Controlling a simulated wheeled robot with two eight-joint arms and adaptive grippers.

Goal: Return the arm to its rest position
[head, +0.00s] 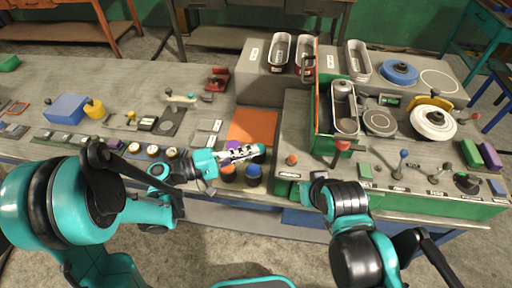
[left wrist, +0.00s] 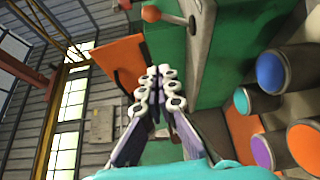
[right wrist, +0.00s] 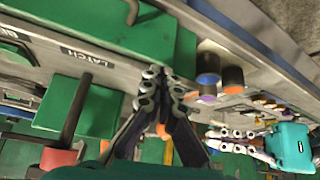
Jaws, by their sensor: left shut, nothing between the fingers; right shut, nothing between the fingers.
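My left gripper (head: 256,151) is shut and empty. It reaches in from the left, above the front of the bench near the row of coloured knobs. In the left wrist view its fingertips (left wrist: 160,78) are together, with an orange panel behind them. My right gripper's fingertips (right wrist: 160,80) are together and empty in the right wrist view. My right arm (head: 345,195) stands at the front edge of the green console, and in the head view its fingers are mostly hidden. The left gripper also shows at the right of the right wrist view (right wrist: 235,140).
A blue-topped knob (head: 254,171) sits just below the left gripper. The green console (head: 410,200) carries several levers, a red-topped lever (head: 342,146) and a white disc (head: 433,121). A blue block (head: 67,108) lies on the left bench. The floor in front of the bench is bare.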

